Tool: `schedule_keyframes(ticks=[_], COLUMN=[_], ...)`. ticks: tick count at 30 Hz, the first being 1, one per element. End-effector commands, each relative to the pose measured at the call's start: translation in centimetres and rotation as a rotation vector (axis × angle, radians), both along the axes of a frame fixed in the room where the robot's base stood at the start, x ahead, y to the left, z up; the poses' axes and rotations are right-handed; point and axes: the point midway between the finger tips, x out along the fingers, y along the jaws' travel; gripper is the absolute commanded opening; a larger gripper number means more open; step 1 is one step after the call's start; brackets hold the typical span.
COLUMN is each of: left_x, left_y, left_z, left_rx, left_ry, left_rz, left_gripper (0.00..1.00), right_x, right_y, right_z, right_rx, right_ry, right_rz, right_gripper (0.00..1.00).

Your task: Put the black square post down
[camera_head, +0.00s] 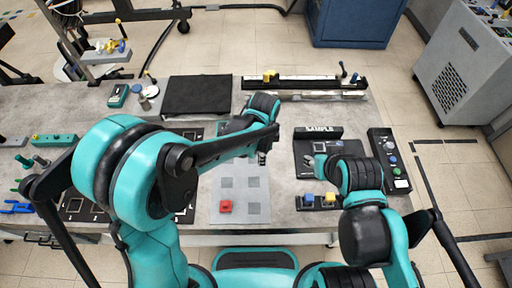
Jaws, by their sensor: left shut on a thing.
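My left arm reaches in from the left, and its gripper (262,156) is above the far edge of a grey plate (257,213). It is shut on the black square post, which is small, dark and largely hidden by the gripper, so its tilt cannot be told. The plate has darker square marks and a red block (225,206) on its near left part. My right gripper (319,168) is over the dark board by the SAMPLE sign; its fingers are too small and hidden to read.
A SAMPLE sign (318,132) stands right of the plate. A black button panel (387,150) is at the right, a black pad (198,95) at the back. My left arm covers the table's left middle.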

Motion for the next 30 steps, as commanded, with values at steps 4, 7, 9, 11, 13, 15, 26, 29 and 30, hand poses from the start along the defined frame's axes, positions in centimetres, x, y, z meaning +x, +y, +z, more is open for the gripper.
schedule_keyframes(ticks=[4,7,9,11,13,15,26,29,30], left_x=[-2.2,-3.1,-3.6,-3.8,-4.0,-4.1,1.0,3.1,3.7], left_y=[-0.9,-1.4,-1.5,-1.7,-1.7,-1.8,4.8,8.3,9.7], left_z=[1.5,2.1,2.4,2.5,2.6,2.7,2.2,2.1,2.1], left_rx=[0.0,0.0,0.0,0.0,0.0,0.0,0.0,0.0,0.0], left_ry=[0.0,0.0,0.0,0.0,0.0,0.0,0.0,0.0,0.0], left_rz=[-0.002,-0.001,-0.001,0.0,0.0,0.002,0.289,0.428,0.481], left_gripper=[0.0,0.0,0.0,0.0,0.0,0.0,0.0,0.0,0.0], right_x=[0.0,0.0,0.0,0.0,0.0,0.0,0.0,0.0,0.0], right_y=[0.0,0.0,0.0,0.0,0.0,0.0,0.0,0.0,0.0], right_z=[0.7,0.9,1.0,1.0,1.1,1.0,-0.8,-1.6,-1.8], right_rx=[0.0,0.0,0.0,0.0,0.0,0.0,0.0,0.0,0.0], right_ry=[0.0,0.0,0.0,0.0,0.0,0.0,0.0,0.0,0.0], right_rz=[0.0,0.0,0.0,0.0,0.0,0.0,0.0,0.0,0.0], right_gripper=[0.4,0.4,0.4,0.4,0.4,0.4,0.4,0.4,0.4])
